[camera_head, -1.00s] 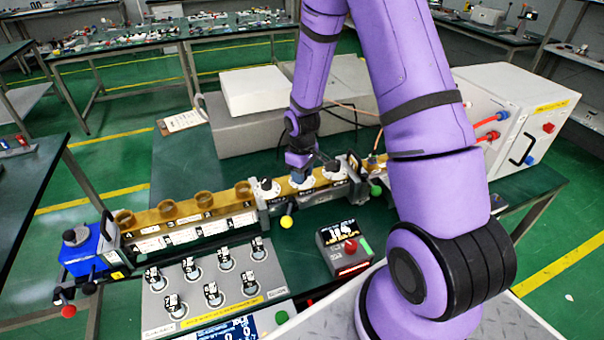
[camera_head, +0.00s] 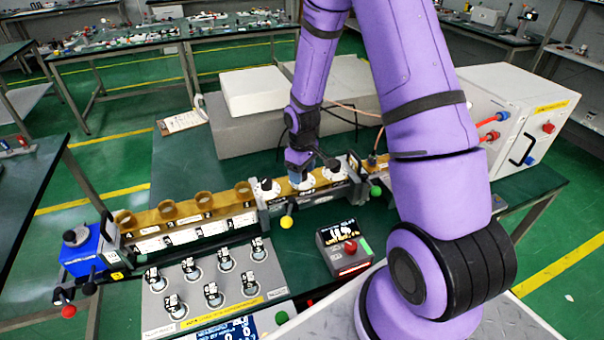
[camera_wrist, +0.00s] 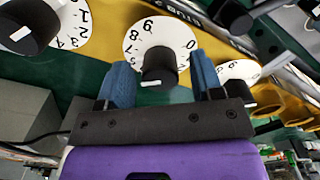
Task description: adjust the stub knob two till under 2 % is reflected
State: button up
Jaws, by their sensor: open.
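My gripper (camera_wrist: 162,78) is open, its two blue fingers on either side of a black stub knob (camera_wrist: 159,66) in the wrist view. Gaps show between the fingers and this knob. Its white dial (camera_wrist: 150,38) carries numbers such as 0, 9, 8 and 7. This is the middle of three dials on the brass waveguide. In the head view my gripper (camera_head: 298,168) is over the middle dial (camera_head: 303,183) and hides its knob. The meter box (camera_head: 345,248) has a lit display, too small to read surely.
Neighbouring knobs stand close on both sides, a left one (camera_head: 267,185) and a right one (camera_head: 333,166). A yellow-ended lever (camera_head: 287,221) sticks out in front. A grey panel (camera_head: 215,285) with several small round parts lies front left. A grey block (camera_head: 240,130) stands behind.

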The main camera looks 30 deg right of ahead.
notch_tip(320, 180, up, 10)
jog(key=shift+f, duration=0.1)
dwell(0.7)
jog(key=shift+r, duration=0.2)
jog(key=s+a+r+m+t, duration=0.15)
jog(key=s+r, duration=0.25)
jog(key=r, duration=0.7)
jog(key=s+a+r+m+t, duration=0.1)
jog(key=s+a+r+t, duration=0.1)
jog(key=s+r, duration=0.6)
jog(key=s+a+r+m+t, duration=0.1)
jog(key=s+a+r+m, duration=0.1)
jog(key=s+r, duration=0.6)
jog(key=s+a, duration=0.1)
jog(key=s, duration=0.4)
jog(key=shift+s+a+r+t, duration=0.15)
jog(key=shift+s+a+t, duration=0.1)
jog(key=shift+s+t, duration=0.1)
